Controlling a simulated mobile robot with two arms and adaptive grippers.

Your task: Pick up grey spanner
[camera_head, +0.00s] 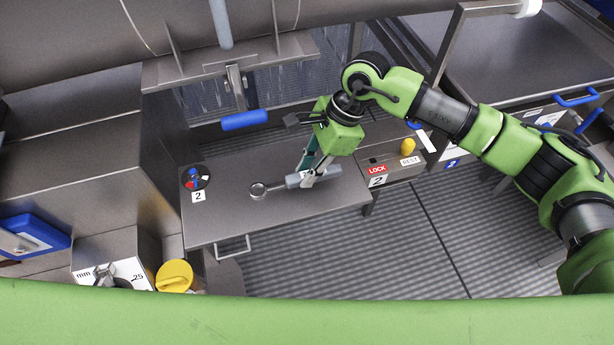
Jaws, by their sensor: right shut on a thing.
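The grey spanner (276,187) is at the middle of the metal table (226,217), with its round ring end to the left and its handle to the right. My right gripper (308,179) reaches down from the upper right and is shut on the spanner's handle. The spanner lies at or very close to the table top; I cannot tell whether it touches. The fingers hide part of the handle. My left gripper is not in view.
A round dial with red and blue parts (196,178) is at the table's left. A blue handle (244,120) hangs behind. A yellow cap (174,276) is at lower left.

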